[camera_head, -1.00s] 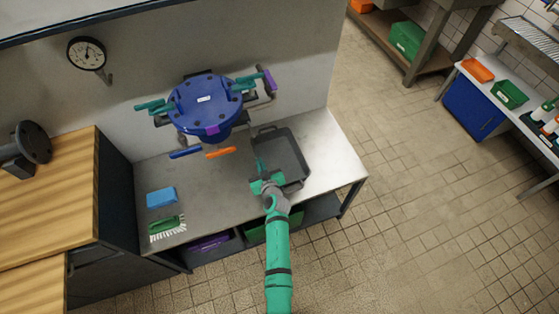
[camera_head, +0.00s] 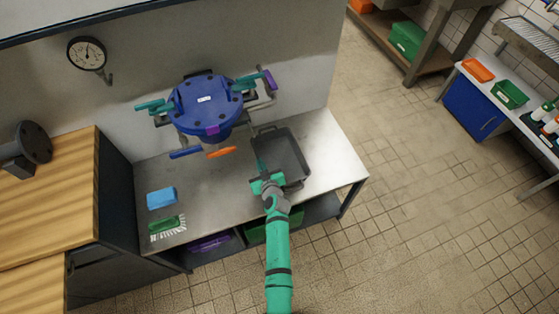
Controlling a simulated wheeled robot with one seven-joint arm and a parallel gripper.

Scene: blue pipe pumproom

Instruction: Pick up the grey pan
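The grey pan (camera_head: 285,153) is a dark rectangular tray with raised walls. It lies flat on the metal bench (camera_head: 225,195), right of the middle, with a handle at its far end. My gripper (camera_head: 263,173) is at the pan's near left side, with a green finger reaching along the left wall. The arm hides the pan's near left corner. I cannot tell whether the fingers touch the pan wall or how far apart they are.
A blue flanged pipe fitting (camera_head: 204,103) with teal and purple handles juts over the back of the bench. A blue sponge (camera_head: 161,198) and a green brush (camera_head: 167,228) lie at the bench's left. Bare bench lies right of the pan.

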